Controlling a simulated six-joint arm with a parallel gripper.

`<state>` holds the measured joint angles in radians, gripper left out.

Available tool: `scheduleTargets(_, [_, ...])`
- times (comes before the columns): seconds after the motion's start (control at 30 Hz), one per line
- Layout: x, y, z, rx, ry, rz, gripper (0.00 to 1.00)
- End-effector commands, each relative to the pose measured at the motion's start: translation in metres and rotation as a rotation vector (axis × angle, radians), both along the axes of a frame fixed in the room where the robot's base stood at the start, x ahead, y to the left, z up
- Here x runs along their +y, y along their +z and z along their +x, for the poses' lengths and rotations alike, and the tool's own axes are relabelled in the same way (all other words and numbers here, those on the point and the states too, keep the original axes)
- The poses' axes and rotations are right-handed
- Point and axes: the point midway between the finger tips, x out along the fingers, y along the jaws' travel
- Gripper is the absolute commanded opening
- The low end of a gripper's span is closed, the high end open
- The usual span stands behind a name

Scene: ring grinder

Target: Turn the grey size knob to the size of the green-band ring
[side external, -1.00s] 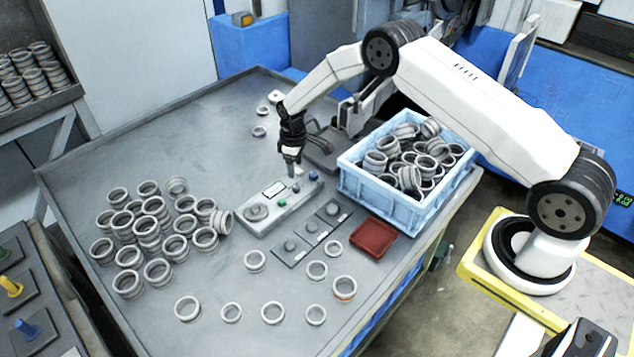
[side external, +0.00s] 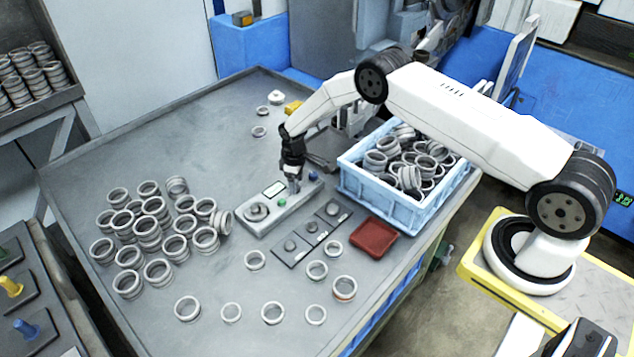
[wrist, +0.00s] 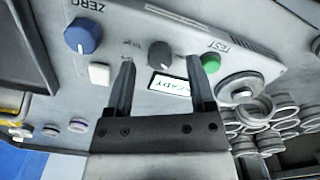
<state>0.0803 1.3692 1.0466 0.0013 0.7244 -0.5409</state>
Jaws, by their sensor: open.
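The grey size knob (wrist: 160,54) is a dark round knob on the grey control panel (side external: 262,228). In the wrist view it sits between the two spread fingers of my gripper (wrist: 158,72), near their tips. I cannot tell whether the fingers touch it. In the side view my gripper (side external: 294,188) points down over the panel, and the knob is hidden behind it. A lit display (wrist: 170,86) on the panel reads READY. One ring (side external: 317,270) on the table in front of the panel may be the green-band ring; its band colour is too faint to be sure.
The panel also bears a blue knob (wrist: 82,36) marked ZERO, a white button (wrist: 99,73), a green button (wrist: 210,62) marked TEST and a round post (side external: 257,211). A red tray (side external: 373,238) and a blue crate (side external: 388,205) of rings stand at right. Many rings lie left.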

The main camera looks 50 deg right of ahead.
Motion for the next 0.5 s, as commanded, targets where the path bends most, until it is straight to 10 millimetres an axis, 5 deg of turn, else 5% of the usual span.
scheduleTargets(0.5, [0.000,-0.015,0.000,-0.001,0.000,0.000,0.70])
